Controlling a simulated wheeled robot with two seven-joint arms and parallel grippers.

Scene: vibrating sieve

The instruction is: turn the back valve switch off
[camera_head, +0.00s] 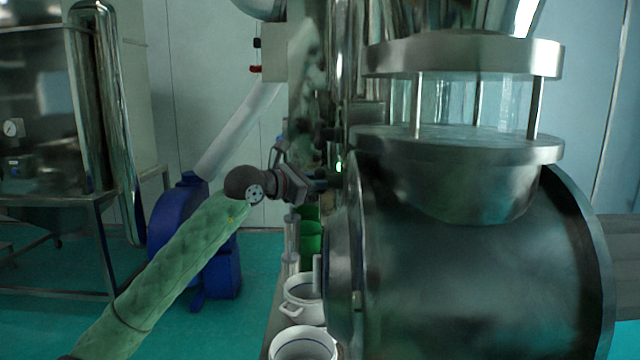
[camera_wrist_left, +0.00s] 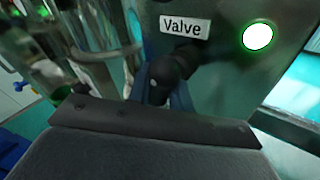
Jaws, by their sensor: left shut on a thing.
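The valve switch (camera_wrist_left: 168,70) is a dark knob just below a white "Valve" label (camera_wrist_left: 185,26) on a metal panel in the left wrist view. A round light (camera_wrist_left: 257,37) to the right of the label glows white with a green rim. A small green glow (camera_head: 339,166) also shows in the head view, beside the gripper. My left gripper (camera_head: 322,183) reaches the panel from the left, with its fingers (camera_wrist_left: 164,92) shut on the knob. The fingers partly cover the knob, so its turn angle is hard to tell. My right gripper is in neither view.
A large steel drum (camera_head: 470,270) fills the right of the head view, close to the gripper. White pots (camera_head: 303,343) and a green container (camera_head: 311,240) stand below. A blue machine (camera_head: 178,228) stands on the floor behind my left arm.

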